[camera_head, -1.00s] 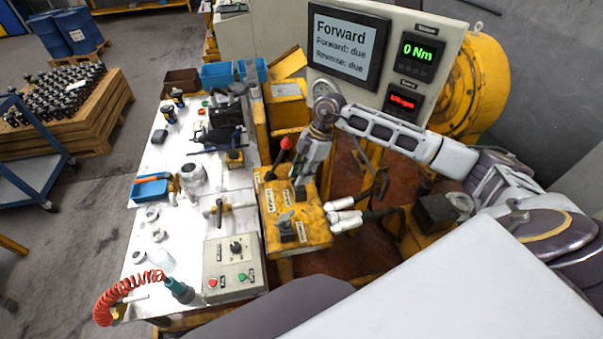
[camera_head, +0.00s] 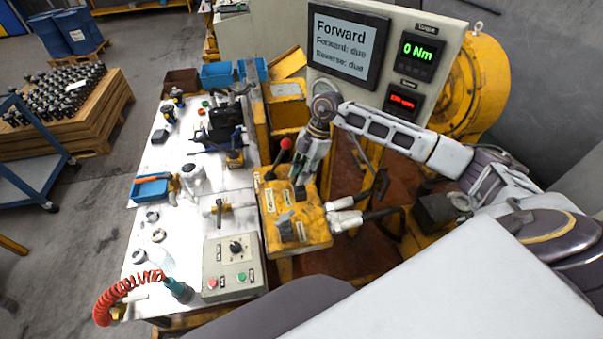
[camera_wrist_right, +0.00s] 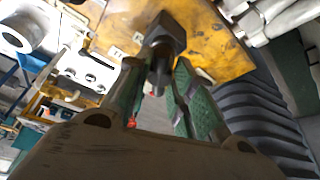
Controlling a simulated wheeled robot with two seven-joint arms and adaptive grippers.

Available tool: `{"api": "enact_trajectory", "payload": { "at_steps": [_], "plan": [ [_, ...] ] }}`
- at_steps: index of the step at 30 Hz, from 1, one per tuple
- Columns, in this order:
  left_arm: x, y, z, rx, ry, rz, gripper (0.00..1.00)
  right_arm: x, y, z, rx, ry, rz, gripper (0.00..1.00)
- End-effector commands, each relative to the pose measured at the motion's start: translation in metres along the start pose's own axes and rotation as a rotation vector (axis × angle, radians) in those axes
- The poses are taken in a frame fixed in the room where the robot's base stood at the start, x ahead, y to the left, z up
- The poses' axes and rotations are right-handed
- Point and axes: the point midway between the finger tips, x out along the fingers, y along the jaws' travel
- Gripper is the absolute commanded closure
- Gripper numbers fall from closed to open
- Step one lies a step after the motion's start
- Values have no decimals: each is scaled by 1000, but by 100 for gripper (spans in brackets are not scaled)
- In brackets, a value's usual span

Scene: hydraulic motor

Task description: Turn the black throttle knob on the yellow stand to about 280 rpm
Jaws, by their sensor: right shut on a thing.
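The yellow stand (camera_head: 312,237) is at the centre of the head view, with labels, a red-topped lever (camera_head: 286,143) and a dark grey switch-like part (camera_head: 286,228) on top. My right gripper (camera_head: 300,186) points down at the stand's upper right part, beside the red-topped lever. In the right wrist view the green finger pads of my right gripper (camera_wrist_right: 158,88) close on a black part (camera_wrist_right: 160,60), which looks like the throttle knob. The fingers mostly hide it in the head view. My left gripper is not in view.
A panel behind shows "Forward" on a screen (camera_head: 341,47), a green "0 Nm" display (camera_head: 417,52) and a red speed display (camera_head: 403,102) with digits too small to read surely. A white bench (camera_head: 185,225) with tools and a control box (camera_head: 232,267) stands left. Hoses (camera_head: 376,214) join the stand's right side.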

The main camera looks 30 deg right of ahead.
Motion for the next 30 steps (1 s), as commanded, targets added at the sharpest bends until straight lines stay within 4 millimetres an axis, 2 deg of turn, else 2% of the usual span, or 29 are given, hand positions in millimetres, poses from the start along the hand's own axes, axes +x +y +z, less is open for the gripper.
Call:
{"api": "enact_trajectory", "payload": {
  "at_steps": [17,30],
  "plan": [
    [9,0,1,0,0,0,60,-1,5,-1,-390,0,-156,100],
    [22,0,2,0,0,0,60,0,7,-2,-744,-2,-302,100]
  ]
}}
